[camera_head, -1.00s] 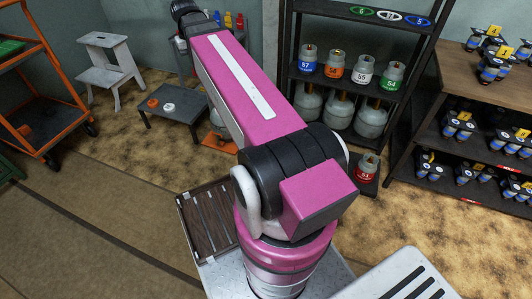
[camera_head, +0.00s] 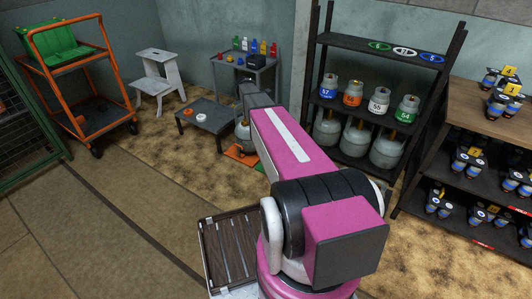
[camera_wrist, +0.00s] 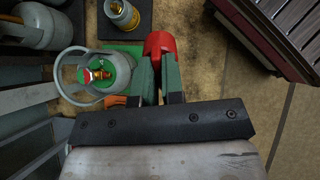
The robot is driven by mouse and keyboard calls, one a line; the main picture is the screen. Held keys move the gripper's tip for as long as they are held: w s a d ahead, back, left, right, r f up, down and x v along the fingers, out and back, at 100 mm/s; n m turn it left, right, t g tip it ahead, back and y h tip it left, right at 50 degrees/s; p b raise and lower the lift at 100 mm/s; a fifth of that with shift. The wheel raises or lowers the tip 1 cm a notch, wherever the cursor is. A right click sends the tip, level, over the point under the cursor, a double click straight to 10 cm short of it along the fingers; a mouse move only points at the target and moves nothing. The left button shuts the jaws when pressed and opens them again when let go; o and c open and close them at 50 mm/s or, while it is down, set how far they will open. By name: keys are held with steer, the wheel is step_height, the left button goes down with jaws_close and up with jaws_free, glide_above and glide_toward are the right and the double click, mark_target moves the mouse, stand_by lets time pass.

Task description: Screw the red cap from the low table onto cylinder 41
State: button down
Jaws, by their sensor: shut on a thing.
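My gripper (camera_wrist: 159,68) is shut on the red cap (camera_wrist: 160,45) in the wrist view, with the cap at its dark green fingertips. Another brass valve top (camera_wrist: 122,12) shows on a dark mat beyond. No number is readable on either, so I cannot tell whether one is cylinder 41. My arm hides the gripper there.
A dark shelf (camera_head: 372,45) holds several numbered cylinders on the right. A step stool (camera_head: 158,72) and orange trolley (camera_head: 85,58) stand at the left. The floor at front left is clear.

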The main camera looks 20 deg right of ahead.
steer(key=w+d+f+n+t+h, duration=0.1)
steer(key=f+n+t, duration=0.4)
steer(key=f, duration=0.5)
steer(key=w+f+n+t+h, duration=0.4)
steer(key=f+n+t, duration=0.1)
steer(key=f, duration=0.6)
steer(key=w+d+f+n+t+h, duration=0.1)
steer(key=f+n+t, duration=0.4)
steer(key=f, duration=0.6)
steer(key=shift+w+d+n+t+h, duration=0.35)
steer(key=shift+w+n+t+h, duration=0.05)
steer(key=shift+w+t+h, duration=0.45)
steer(key=shift+s, duration=0.1)
steer(key=x, duration=0.8)
steer(key=shift+x, duration=1.45)
steer(key=shift+r, duration=0.1)
steer(key=shift+m, duration=1.7)
